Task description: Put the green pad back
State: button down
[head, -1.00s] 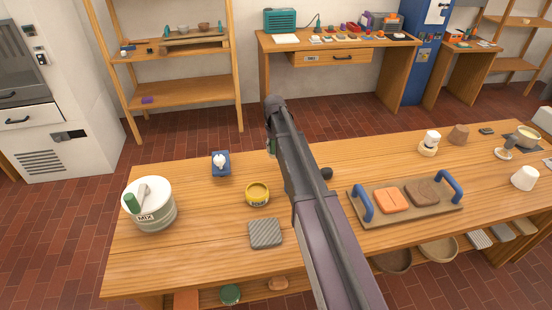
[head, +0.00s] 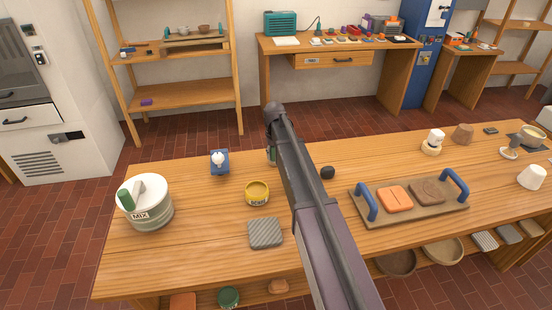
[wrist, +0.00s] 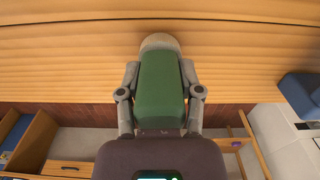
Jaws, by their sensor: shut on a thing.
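My gripper (wrist: 160,88) is shut on a green block-shaped thing, which I take to be the green pad (wrist: 160,80), with one finger on each side of it. A pale rounded shape (wrist: 160,41) shows past its far end; I cannot tell if it is part of it. In the head view my arm hides most of the gripper, and only a sliver of green (head: 271,156) shows beside it, above the bench. A tray (head: 375,217) with blue handles holds an orange pad (head: 394,198) and a brown pad (head: 427,192).
The wooden bench (head: 180,255) carries a MIX tub (head: 145,208), a yellow tin (head: 257,196), a grey ribbed pad (head: 265,233), a blue item with a white top (head: 219,163) and a dark ball (head: 327,172). Cups stand at the right. Bare wood lies around the tin.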

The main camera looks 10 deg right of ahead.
jog(key=shift+f, duration=0.15)
jog(key=shift+f, duration=0.1)
jog(key=shift+c, duration=1.3)
grip_release()
notch_tip(320, 180, up, 3)
jog(key=shift+f+p, duration=0.1)
jog(key=shift+p, duration=1.15)
jog(key=r+p, duration=0.2)
jog(key=p, duration=0.1)
jog(key=shift+s+r, duration=0.4)
notch_tip(320, 180, up, 8)
jog(key=p, duration=0.8)
jog(key=shift+r, duration=0.1)
jog(key=shift+s, duration=0.1)
